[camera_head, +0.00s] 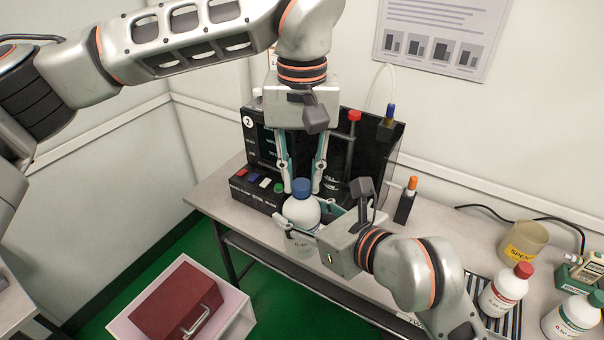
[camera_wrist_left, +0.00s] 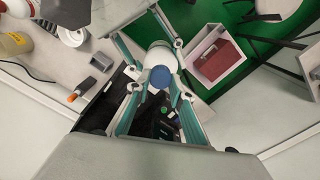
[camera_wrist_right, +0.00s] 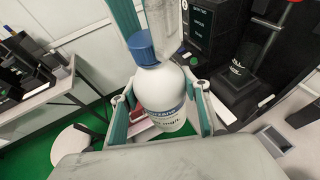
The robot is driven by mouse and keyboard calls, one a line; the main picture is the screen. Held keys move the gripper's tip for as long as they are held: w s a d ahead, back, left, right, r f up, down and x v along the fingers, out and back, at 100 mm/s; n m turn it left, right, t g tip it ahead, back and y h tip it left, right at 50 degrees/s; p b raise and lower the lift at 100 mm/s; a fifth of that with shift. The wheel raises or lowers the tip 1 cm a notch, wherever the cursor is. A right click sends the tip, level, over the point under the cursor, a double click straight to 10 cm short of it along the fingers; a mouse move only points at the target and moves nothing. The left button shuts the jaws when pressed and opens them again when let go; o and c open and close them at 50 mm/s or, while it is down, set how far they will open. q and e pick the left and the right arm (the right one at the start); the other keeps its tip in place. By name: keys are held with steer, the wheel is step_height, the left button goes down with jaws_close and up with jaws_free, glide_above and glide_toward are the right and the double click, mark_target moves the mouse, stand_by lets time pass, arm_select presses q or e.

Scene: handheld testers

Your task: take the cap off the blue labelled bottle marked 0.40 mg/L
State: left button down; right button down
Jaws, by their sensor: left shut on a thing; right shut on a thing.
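The white bottle (camera_head: 301,212) with the blue cap (camera_head: 302,187) is held upright above the front edge of the bench. Its blue-edged label shows partly in the right wrist view (camera_wrist_right: 170,118); the full number is not readable. My right gripper (camera_head: 318,222) is shut on the bottle's body from the right. My left gripper (camera_head: 301,188) points down from above, its fingers on either side of the blue cap, shut on it. The cap sits on the bottle's neck, as the right wrist view (camera_wrist_right: 141,46) shows. The left wrist view looks down on the cap (camera_wrist_left: 161,77).
A black tester (camera_head: 262,140) with coloured buttons stands right behind the bottle. A red-capped bottle (camera_head: 505,292), a green-capped bottle (camera_head: 572,318) and a yellowish beaker (camera_head: 523,242) stand at the right. A red toolbox (camera_head: 177,306) lies in a white bin below.

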arm_select(q)
steer(key=n, duration=0.4)
steer(key=shift+s+d+r+n, duration=0.15)
steer(key=shift+d+n, duration=0.1)
steer(key=shift+n, duration=0.15)
steer(key=n, duration=0.9)
steer(key=shift+a+n, duration=0.1)
steer(key=shift+n, duration=0.3)
steer(key=n, duration=0.6)
steer(key=shift+a+n, duration=0.1)
steer(key=shift+n, duration=0.3)
steer(key=n, duration=0.6)
steer(key=shift+w+a+n, duration=0.15)
steer(key=shift+w+n, duration=0.05)
steer(key=shift+n, duration=0.1)
steer(key=n, duration=1.9)
steer(key=shift+s, duration=0.1)
steer(key=n, duration=0.5)
steer(key=shift+s, duration=0.1)
steer(key=shift+r, duration=0.2)
steer(key=shift+r, duration=0.95)
